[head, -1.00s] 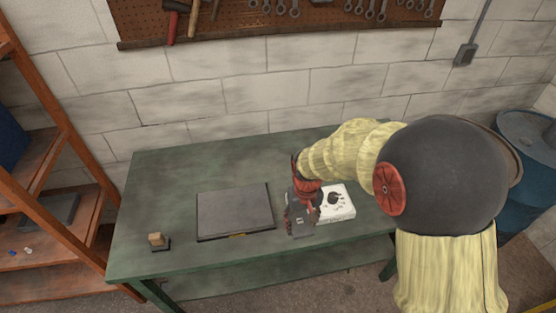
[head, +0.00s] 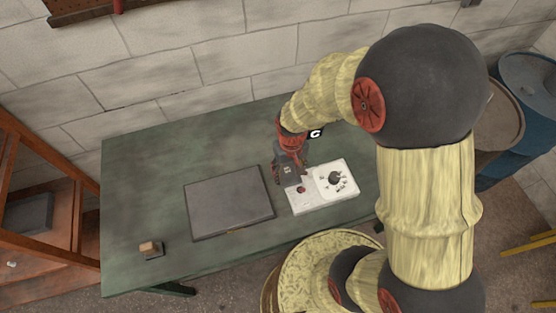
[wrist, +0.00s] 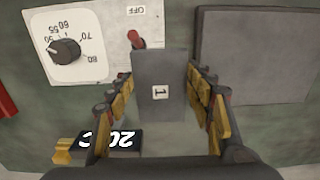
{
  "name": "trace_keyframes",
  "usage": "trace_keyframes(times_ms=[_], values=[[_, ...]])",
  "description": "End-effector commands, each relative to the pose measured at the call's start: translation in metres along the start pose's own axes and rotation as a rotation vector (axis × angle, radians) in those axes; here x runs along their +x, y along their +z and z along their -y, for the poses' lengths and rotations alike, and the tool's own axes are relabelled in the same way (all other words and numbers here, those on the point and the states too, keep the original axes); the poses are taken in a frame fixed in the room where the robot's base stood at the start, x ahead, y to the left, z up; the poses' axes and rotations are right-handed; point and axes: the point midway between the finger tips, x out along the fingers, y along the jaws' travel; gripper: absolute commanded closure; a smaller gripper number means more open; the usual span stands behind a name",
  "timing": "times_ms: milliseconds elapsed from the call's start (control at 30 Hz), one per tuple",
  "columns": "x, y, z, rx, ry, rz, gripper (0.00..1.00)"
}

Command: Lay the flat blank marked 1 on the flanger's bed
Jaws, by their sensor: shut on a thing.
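The flat blank marked 1 (wrist: 160,82) is a grey plate between the fingers of my gripper (wrist: 160,100) in the wrist view. In the head view, my gripper (head: 288,170) is shut on the blank (head: 289,177), just behind the left part of a white control panel. A wide dark flat plate (head: 228,204), which looks like the flanger's bed, lies left of the gripper. It also shows at the upper right of the wrist view (wrist: 255,50). The blank appears above the bench and off this plate.
The white panel (head: 343,196) has a black dial and a red knob (head: 301,189). A black readout (head: 316,133) is behind the gripper. A small wooden-topped block (head: 150,248) stands at the bench's left front. The green bench top (head: 150,185) is clear around the plate's left side.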

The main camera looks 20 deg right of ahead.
Motion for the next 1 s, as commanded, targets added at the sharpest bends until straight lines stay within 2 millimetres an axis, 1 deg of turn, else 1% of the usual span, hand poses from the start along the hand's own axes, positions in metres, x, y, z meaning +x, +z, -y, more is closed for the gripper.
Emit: trace_keyframes(times_ms=[33, 200, 333, 500, 767, 1000], values=[[0.006, -0.011, 0.000, 0.000, 0.000, 0.002, 0.82], [0.022, -0.047, 0.000, 0.000, 0.000, 0.002, 0.82], [0.046, -0.065, 0.000, 0.000, 0.000, 0.005, 0.82], [0.066, -0.085, 0.000, 0.000, 0.000, 0.000, 0.82], [0.079, -0.095, 0.000, 0.000, 0.000, 0.000, 0.82], [0.108, -0.096, 0.000, -0.001, 0.000, 0.001, 0.82]])
